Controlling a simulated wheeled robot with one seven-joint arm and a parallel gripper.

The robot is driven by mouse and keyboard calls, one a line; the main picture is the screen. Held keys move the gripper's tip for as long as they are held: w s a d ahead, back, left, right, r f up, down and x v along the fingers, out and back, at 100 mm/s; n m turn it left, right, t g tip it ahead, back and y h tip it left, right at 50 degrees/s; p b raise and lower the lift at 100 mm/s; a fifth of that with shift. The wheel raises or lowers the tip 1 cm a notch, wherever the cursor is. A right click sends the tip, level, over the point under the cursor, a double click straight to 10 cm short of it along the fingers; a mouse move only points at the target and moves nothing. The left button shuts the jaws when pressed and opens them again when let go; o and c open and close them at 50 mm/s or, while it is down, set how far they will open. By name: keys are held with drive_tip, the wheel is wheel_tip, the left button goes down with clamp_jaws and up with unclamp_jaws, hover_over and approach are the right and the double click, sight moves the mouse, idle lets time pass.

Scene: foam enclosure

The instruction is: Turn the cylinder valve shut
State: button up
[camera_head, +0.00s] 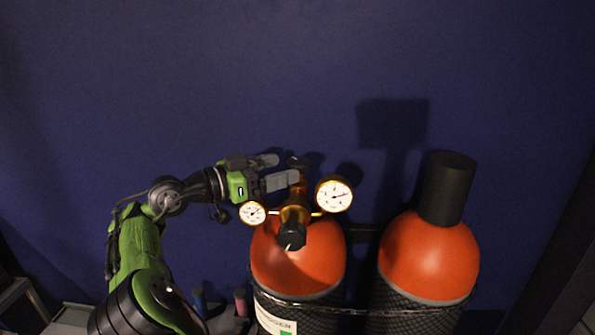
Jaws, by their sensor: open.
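The left gas cylinder (295,262) has an orange shoulder and a brass regulator (296,213) with two round gauges. A small dark valve knob (297,162) sits at the top of its brass stem, behind the regulator. My gripper (284,170) comes in from the left with its fingers pointing right. It is open, and its fingertips are close to the valve knob and stem. I cannot tell whether they touch. The near finger partly hides the stem below the knob.
The left gauge (253,213) and the larger right gauge (334,195) stick out just below and beside my gripper. A second orange cylinder (429,257) with a black cap (447,187) stands to the right. A dark blue wall (250,80) is behind. Space above is clear.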

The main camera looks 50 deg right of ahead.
sight(300, 160)
drive_tip(key=x, duration=0.5)
drive_tip(key=shift+s+a+r, duration=0.15)
drive_tip(key=shift+s+r, duration=0.05)
drive_tip(key=shift+s, duration=0.15)
drive_tip(key=shift+d, duration=0.4)
drive_tip(key=shift+a, duration=0.1)
drive_tip(key=c, duration=1.1)
drive_tip(key=shift+o, duration=0.2)
drive_tip(key=g+p, duration=0.1)
drive_tip(key=p, duration=0.1)
drive_tip(key=shift+r+m+p, duration=0.35)
drive_tip(key=shift+m, duration=0.05)
drive_tip(key=m+g+y+p, duration=0.1)
drive_tip(key=g+p, duration=0.1)
drive_tip(key=p, duration=0.1)
drive_tip(key=shift+w, duration=0.1)
drive_tip(key=shift+f+m+g+y+p, duration=0.1)
drive_tip(key=shift+m+g+y+p, duration=0.05)
drive_tip(key=shift+m+g+y, duration=0.7)
drive_tip(key=shift+f+m+g+y+p, duration=0.15)
drive_tip(key=shift+m+g+y, duration=0.2)
drive_tip(key=shift+m+g, duration=0.5)
drive_tip(key=shift+r+m+g+y, duration=0.1)
drive_tip(key=shift+m+g+y, duration=0.7)
drive_tip(key=shift+g+y, duration=0.35)
drive_tip(key=shift+m+g+y, duration=0.35)
drive_tip(key=shift+m+y, duration=0.05)
drive_tip(key=shift+y, duration=0.05)
